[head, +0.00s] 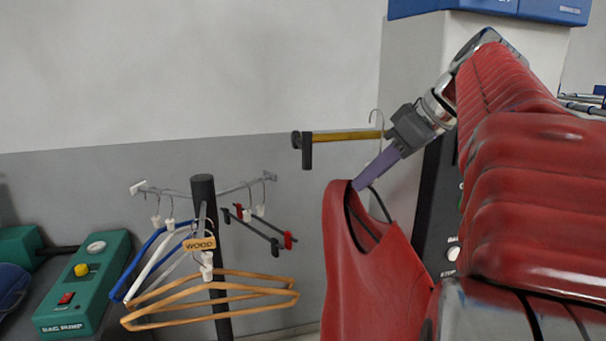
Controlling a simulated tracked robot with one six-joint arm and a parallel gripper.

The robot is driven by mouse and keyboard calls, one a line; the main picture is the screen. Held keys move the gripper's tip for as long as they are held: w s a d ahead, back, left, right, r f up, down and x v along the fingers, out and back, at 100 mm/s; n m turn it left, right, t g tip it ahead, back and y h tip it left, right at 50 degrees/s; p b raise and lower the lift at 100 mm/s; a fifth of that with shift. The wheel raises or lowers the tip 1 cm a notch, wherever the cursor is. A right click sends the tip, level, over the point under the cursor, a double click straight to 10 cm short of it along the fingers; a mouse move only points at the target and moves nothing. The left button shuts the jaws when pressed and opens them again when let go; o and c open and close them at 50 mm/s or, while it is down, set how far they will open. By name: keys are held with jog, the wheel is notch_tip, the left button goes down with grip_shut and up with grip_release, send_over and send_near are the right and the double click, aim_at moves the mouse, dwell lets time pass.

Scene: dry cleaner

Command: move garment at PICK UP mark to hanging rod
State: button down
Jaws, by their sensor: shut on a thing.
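A red sleeveless garment with dark trim (365,275) hangs below my gripper (372,172). My gripper has purple fingers and is shut at the garment's top, around the hanger's neck or shoulder; the exact grip is hidden. A pale hanger hook (377,113) rises just left of the gripper body. A yellow rod with a black end piece (346,135) runs level from the left to the hook. The hook overlaps the rod's right end in the picture, but I cannot tell whether it rests over it. No PICK UP mark is in view.
A black stand (205,195) at the left carries wooden hangers (215,300), blue and white hangers and clip hangers. A pale cabinet (412,75) stands behind my gripper. Open space lies between stand and garment.

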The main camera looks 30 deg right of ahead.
jog(key=shift+w+d, duration=0.25)
jog(key=shift+w, duration=0.6)
jog(key=shift+f, duration=0.1)
